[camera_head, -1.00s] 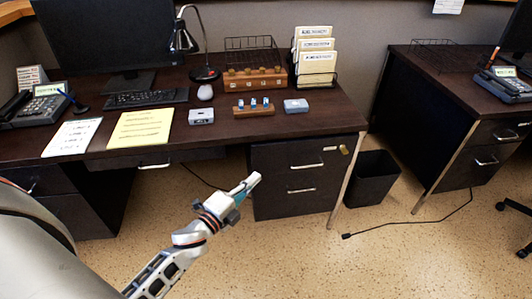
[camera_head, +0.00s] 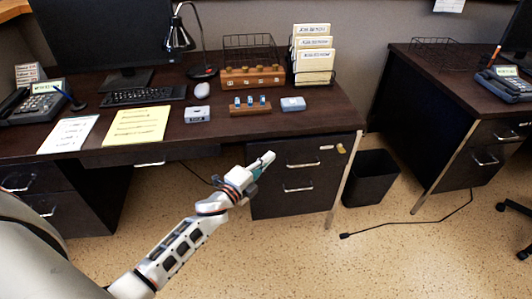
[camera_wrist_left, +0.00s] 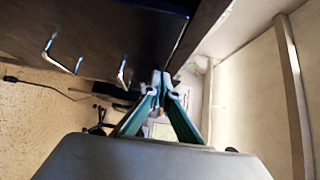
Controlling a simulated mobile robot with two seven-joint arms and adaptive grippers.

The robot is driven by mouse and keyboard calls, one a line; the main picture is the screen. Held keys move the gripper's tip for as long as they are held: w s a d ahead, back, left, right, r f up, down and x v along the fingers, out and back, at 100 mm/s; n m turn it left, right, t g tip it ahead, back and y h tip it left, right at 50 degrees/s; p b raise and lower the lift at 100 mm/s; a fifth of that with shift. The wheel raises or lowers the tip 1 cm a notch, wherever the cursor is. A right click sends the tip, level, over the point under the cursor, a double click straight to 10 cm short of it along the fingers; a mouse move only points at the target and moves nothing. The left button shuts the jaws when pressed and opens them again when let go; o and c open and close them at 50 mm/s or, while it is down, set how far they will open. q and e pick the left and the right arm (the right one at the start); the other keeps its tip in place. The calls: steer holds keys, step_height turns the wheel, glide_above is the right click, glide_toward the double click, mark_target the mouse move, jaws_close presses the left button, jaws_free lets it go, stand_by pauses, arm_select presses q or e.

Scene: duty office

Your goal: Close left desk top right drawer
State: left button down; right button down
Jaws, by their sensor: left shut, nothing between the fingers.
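The left desk (camera_head: 225,130) has a dark right-hand drawer unit under its top. Its top right drawer (camera_head: 315,155) has a silver bar handle (camera_head: 303,165) and a key in a lock at its upper right corner. A lower drawer (camera_head: 290,205) with its own handle is below it. I cannot tell how far the top drawer stands out. My left gripper (camera_head: 266,160) is shut and empty, in front of the upper left part of that drawer in the picture; contact is unclear. The wrist view shows the closed fingertips (camera_wrist_left: 161,82) beside dark fronts with two handles. My right gripper is out of view.
A black bin (camera_head: 371,178) stands right of the desk leg, with a black cable (camera_head: 410,223) on the floor. A second desk (camera_head: 450,95) stands at the right. A lamp, keyboard, papers and small boxes lie on the left desk.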

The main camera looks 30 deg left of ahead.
mark_target(265, 145)
arm_select(q)
steer(key=shift+w+a, duration=1)
steer(key=shift+w, duration=0.25)
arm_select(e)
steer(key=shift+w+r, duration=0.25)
arm_select(q)
steer(key=shift+w+a+f+b, duration=0.1)
steer(key=shift+w+a+b, duration=0.25)
steer(key=shift+w+a, duration=0.45)
steer(key=shift+w+r, duration=0.2)
steer(key=shift+r, duration=0.05)
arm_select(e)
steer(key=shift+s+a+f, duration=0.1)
